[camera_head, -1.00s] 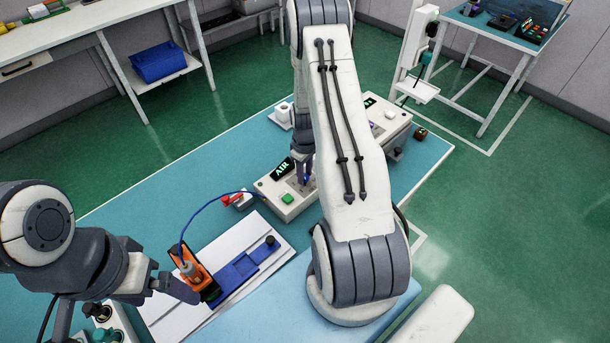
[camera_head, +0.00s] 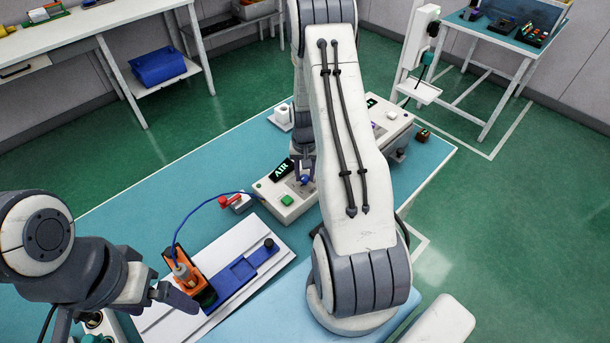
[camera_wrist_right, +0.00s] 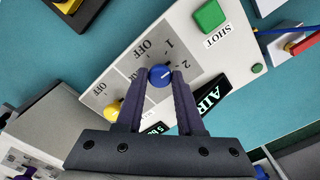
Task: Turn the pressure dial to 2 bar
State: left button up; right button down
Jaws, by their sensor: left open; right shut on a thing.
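The blue pressure dial (camera_wrist_right: 160,76) sits on a light panel marked OFF, 1 and 2 in the right wrist view. Its pale mark points roughly toward the 2. My right gripper (camera_wrist_right: 158,80) is shut on the dial, one finger on each side. In the head view the dial (camera_head: 305,180) shows small at the right gripper (camera_head: 304,168), on the AIR control box (camera_head: 287,207). My left gripper (camera_head: 172,293) is open, beside an orange holder (camera_head: 197,283) at the lower left.
A green SHOT button (camera_wrist_right: 209,16) and a yellow knob (camera_wrist_right: 112,111) are near the dial. A blue hose (camera_head: 185,222) arches from the orange holder to a red-handled valve (camera_head: 231,200). A blue slide fixture (camera_head: 236,274) lies on a white plate. My right arm hides part of the box.

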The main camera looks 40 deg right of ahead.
aim_at(305, 177)
jog(key=m+b, duration=0.1)
jog(key=m, duration=0.4)
jog(key=shift+m, duration=0.3)
jog(key=shift+w+r, duration=0.1)
dwell(0.3)
jog(key=c, duration=0.5)
grip_release()
notch_tip(305, 177, up, 10)
jog(key=shift+r+b, duration=0.2)
jog(key=shift+b, duration=0.75)
